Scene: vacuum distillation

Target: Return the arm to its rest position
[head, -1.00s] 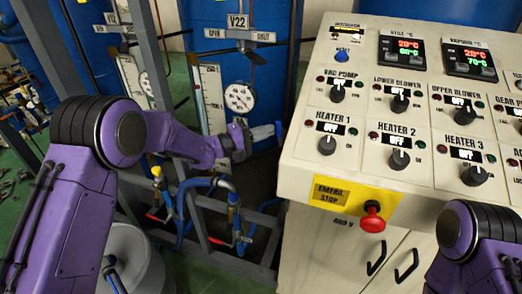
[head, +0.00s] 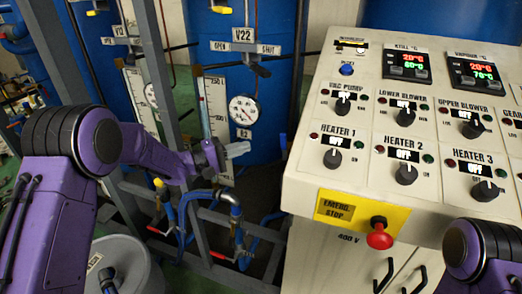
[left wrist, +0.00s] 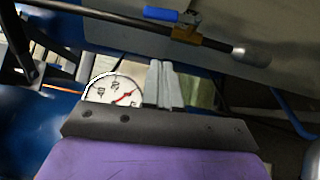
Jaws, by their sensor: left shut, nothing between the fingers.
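My left arm (head: 155,146) is purple and black and comes in from the left of the head view. Its gripper (head: 238,149) points right, in front of the blue tank by the pressure gauge. In the left wrist view the fingers (left wrist: 163,84) are pressed together, shut and empty. My right arm shows only as a purple and black piece (head: 480,255) at the lower right, and its gripper is out of the head view.
The control panel (head: 320,172) stands to the right, with the red emergency stop (head: 379,234) at its front. The gauge (head: 245,110) and valve V22 (head: 245,60) sit beyond my left gripper. Pipes with red-handled valves (head: 242,238) and a metal frame lie below it.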

